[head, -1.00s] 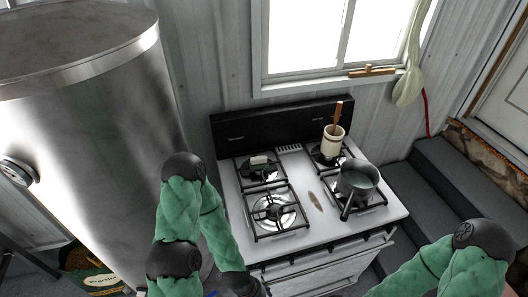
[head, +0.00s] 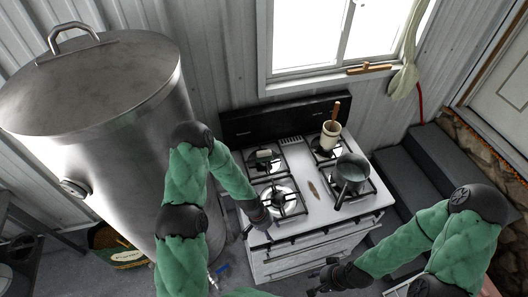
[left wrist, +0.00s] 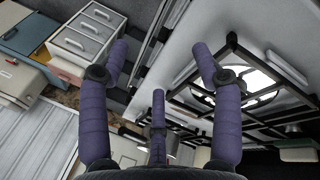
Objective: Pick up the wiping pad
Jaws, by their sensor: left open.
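A small pale block that looks like the wiping pad (head: 264,155) lies on the back-left burner grate of the white stove (head: 300,208). In the left wrist view the pad (left wrist: 298,151) shows at the lower right, beyond the front-left grate and apart from my fingers. My left gripper (head: 264,222) is at the stove's front-left edge, nearer the front than the pad. In the left wrist view its purple fingers (left wrist: 160,75) are spread with nothing between them. My right gripper (head: 322,280) is low in front of the stove; its finger opening is unclear.
A pot (head: 350,174) stands on the front-right burner and a crock with a wooden utensil (head: 330,134) behind it. A large metal barrel (head: 120,120) stands to the left, dark steps (head: 430,175) to the right.

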